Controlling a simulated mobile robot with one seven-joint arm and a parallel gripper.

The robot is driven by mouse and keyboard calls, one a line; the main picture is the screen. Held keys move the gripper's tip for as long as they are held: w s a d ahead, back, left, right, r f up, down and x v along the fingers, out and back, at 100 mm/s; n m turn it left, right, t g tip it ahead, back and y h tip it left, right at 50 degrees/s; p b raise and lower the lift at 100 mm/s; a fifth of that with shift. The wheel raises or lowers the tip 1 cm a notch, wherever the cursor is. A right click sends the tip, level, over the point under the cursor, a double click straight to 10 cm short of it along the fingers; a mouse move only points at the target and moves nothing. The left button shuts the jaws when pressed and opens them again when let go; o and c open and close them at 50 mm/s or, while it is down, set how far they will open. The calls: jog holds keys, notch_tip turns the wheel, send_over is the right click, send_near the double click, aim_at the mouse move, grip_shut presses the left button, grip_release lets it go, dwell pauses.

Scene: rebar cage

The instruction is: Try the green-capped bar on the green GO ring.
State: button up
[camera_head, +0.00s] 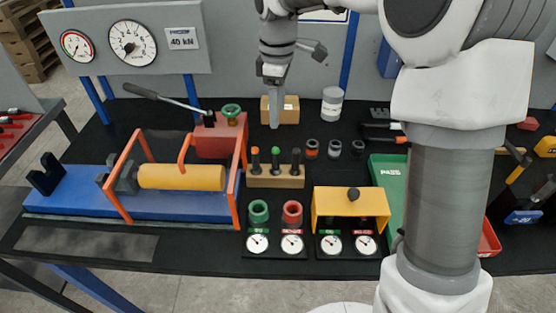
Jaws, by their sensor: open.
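The green-capped bar (276,162) stands upright in the middle of a wooden block (262,182). An orange-capped bar (255,162) stands to its left and a dark-capped bar (296,162) to its right. The green GO ring (258,209) sits in front of the block, above a round dial (257,243). A red ring (292,209) is just right of it. My gripper (274,123) points down behind and above the block, apart from the bars. It is open and seen edge-on, with nothing visible in it.
A blue press bed (80,203) with orange guards and a yellow cylinder (180,177) stands at left. A yellow cover (350,204) is right of the rings. A cardboard box (288,109) is behind my gripper. A green tray (385,195) is partly hidden by my arm.

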aim_at(277, 146)
notch_tip(277, 146, down, 11)
jog(key=shift+s+r+b, duration=0.1)
jog(key=shift+b, duration=0.3)
jog(key=shift+s+a+f, duration=0.15)
jog(key=shift+f, duration=1.25)
jog(key=shift+s+a+f, duration=0.1)
jog(key=shift+s+f, duration=0.05)
jog(key=shift+f, duration=1.2)
grip_shut()
jog(key=shift+r, duration=0.1)
